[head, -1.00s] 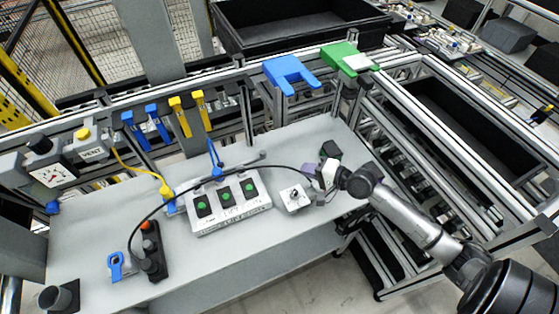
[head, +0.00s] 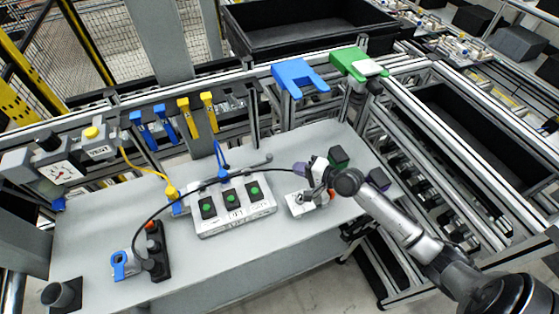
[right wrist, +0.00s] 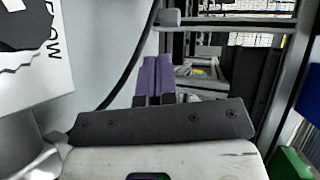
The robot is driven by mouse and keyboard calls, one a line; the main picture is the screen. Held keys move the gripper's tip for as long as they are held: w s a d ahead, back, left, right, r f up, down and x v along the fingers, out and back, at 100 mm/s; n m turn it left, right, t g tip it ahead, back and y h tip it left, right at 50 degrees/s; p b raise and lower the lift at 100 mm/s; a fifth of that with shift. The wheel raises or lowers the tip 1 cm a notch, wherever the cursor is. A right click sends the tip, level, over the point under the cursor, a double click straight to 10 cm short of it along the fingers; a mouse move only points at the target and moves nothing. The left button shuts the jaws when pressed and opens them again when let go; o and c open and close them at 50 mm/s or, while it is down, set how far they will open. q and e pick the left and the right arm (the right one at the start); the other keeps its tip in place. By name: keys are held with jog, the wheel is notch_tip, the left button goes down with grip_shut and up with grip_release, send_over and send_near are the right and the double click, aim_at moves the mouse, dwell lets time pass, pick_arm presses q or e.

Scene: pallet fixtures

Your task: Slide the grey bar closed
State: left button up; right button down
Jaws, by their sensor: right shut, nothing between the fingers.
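A thin grey bar (head: 252,162) lies behind the white button box, near a blue clip, with a small block at its right end. What looks like that end block (right wrist: 169,17) shows at the top of the right wrist view; I cannot tell how far the bar is slid. My right gripper (head: 300,169) is to the right of the bar and apart from it, above the dial box. Its purple fingers (right wrist: 153,78) are shut together with nothing between them. My left gripper is in neither view.
The white box with green buttons (head: 231,207) and the white dial box (head: 298,207) stand close by, with a black cable arching over.

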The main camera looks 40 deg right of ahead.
aim_at(272, 159)
jog(key=x, duration=0.5)
jog(key=shift+w+a+r, duration=0.1)
jog(key=shift+w+r, duration=0.1)
jog(key=shift+w, duration=0.2)
jog(key=shift+w+a, duration=0.3)
jog(key=shift+w, duration=0.65)
jog(key=shift+a, duration=0.1)
jog(key=shift+w+a+r+p, duration=0.2)
jog(key=shift+a+p, duration=0.5)
jog(key=shift+p, duration=0.05)
jog(key=shift+w+a+f, duration=0.1)
jog(key=shift+a, duration=0.25)
jog(key=shift+f, duration=0.15)
